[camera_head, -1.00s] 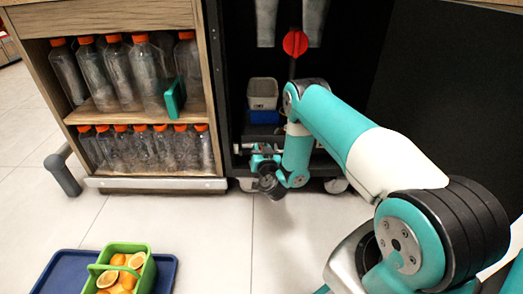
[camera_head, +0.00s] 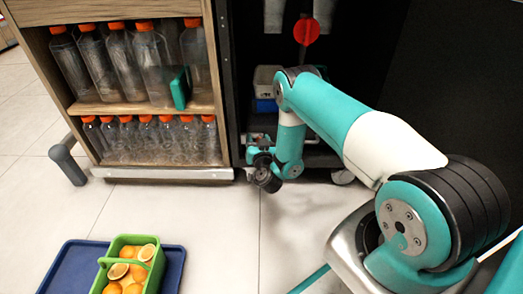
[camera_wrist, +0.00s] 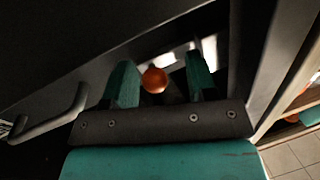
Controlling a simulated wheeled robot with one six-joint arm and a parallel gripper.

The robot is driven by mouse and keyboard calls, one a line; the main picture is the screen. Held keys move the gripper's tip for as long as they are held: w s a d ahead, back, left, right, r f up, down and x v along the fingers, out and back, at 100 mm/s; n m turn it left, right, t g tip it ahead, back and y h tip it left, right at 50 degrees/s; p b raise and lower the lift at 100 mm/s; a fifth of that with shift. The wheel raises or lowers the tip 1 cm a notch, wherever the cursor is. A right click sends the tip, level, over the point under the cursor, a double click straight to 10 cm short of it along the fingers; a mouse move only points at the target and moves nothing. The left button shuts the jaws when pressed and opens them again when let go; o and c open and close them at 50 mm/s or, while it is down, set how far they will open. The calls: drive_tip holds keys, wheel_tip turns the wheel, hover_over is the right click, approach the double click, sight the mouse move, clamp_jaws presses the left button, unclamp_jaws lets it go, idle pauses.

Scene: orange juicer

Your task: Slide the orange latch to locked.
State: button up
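A round orange knob (camera_wrist: 155,79), which looks like part of the latch, shows in the wrist view between my two teal fingers. My gripper (camera_wrist: 159,65) is open, with a gap on both sides of the knob. I cannot tell how deep the knob sits between the fingers, or the latch's position. In the head view my gripper (camera_head: 260,158) is low at the front of the dark open cabinet, and the latch is not visible there.
Left of the dark cabinet, a wooden shelf (camera_head: 190,107) holds several orange-capped bottles. A grey handle (camera_wrist: 50,122) shows in the wrist view. A green basket of oranges (camera_head: 156,271) stands on a blue tray (camera_head: 172,262). The floor between is clear.

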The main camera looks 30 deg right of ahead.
drive_tip(key=p+v, duration=1.7)
drive_tip(key=p, duration=0.5)
drive_tip(key=shift+p, duration=0.4)
drive_tip(key=shift+s, duration=0.1)
